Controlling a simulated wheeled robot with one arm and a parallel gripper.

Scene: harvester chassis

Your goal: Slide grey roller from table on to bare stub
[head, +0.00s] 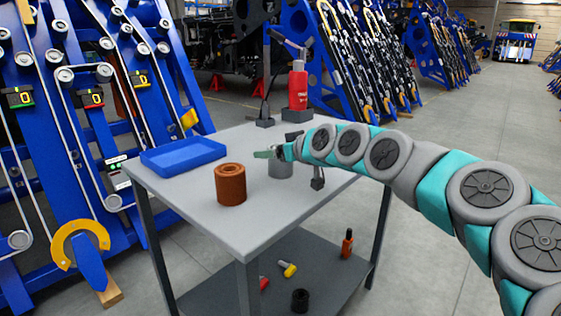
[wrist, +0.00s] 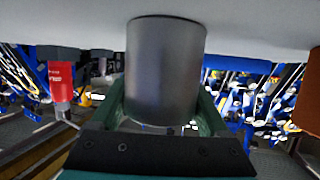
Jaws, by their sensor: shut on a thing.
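The grey roller (head: 281,169) is a short plain cylinder at the right part of the grey table (head: 235,230). In the wrist view the grey roller (wrist: 165,65) sits between the two green fingers of my gripper (wrist: 163,112), one on each side. Whether its base touches the tabletop cannot be told. The blue chassis (head: 90,135) with belts and several pale rollers stands at the left. I cannot make out for certain which stub on it is bare.
A rusty brown roller (head: 231,186) stands on the table left of my gripper. A blue tray (head: 183,155) lies at the table's left back. A red bottle (head: 298,88) stands at the back. Small tools lie on the lower shelf (head: 270,285). The table's front is clear.

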